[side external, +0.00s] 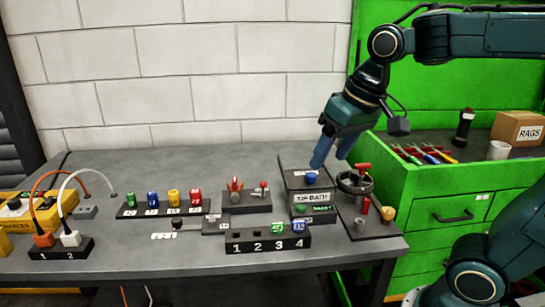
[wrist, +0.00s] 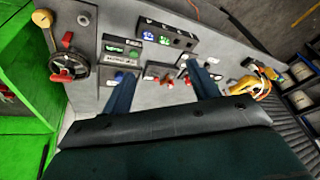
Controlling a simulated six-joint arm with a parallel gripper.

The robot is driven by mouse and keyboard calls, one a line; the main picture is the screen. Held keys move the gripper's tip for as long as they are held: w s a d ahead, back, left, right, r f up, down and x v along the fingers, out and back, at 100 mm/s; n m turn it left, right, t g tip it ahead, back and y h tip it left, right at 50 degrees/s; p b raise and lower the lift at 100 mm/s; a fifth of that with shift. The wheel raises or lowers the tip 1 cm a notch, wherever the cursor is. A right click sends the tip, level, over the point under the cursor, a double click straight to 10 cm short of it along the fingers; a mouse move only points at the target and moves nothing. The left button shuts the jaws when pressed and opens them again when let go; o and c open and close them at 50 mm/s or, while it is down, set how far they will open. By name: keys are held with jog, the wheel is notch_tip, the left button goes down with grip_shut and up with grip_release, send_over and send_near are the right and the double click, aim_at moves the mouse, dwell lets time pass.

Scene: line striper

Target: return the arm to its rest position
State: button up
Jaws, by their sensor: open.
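My gripper (side external: 332,153) is open and empty in the side external view. Its blue fingers point down over the back right of the grey bench, above and behind the blue knob (side external: 311,178) on the dark box. In the wrist view, the two fingers of my gripper (wrist: 162,92) are spread well apart with nothing between them. The black handwheel (side external: 355,182) with a red handle is just right of the fingertips. It shows at the upper left in the wrist view (wrist: 68,66).
The grey bench (side external: 150,255) holds a row of coloured blocks (side external: 163,202), a numbered black rack (side external: 267,240), red levers (side external: 236,186) and plugged cables. A green cabinet (side external: 450,195) stands at the right, with tools, a cup and a rags box (side external: 518,128). The air above the bench's left is free.

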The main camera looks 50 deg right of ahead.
jog(key=s+f+n+t, duration=0.1)
jog(key=s+f, duration=0.3)
jog(key=s, duration=0.5)
jog(key=shift+s+d+f+n, duration=0.15)
jog(key=shift+s+d+n, duration=0.15)
jog(key=shift+n, duration=0.2)
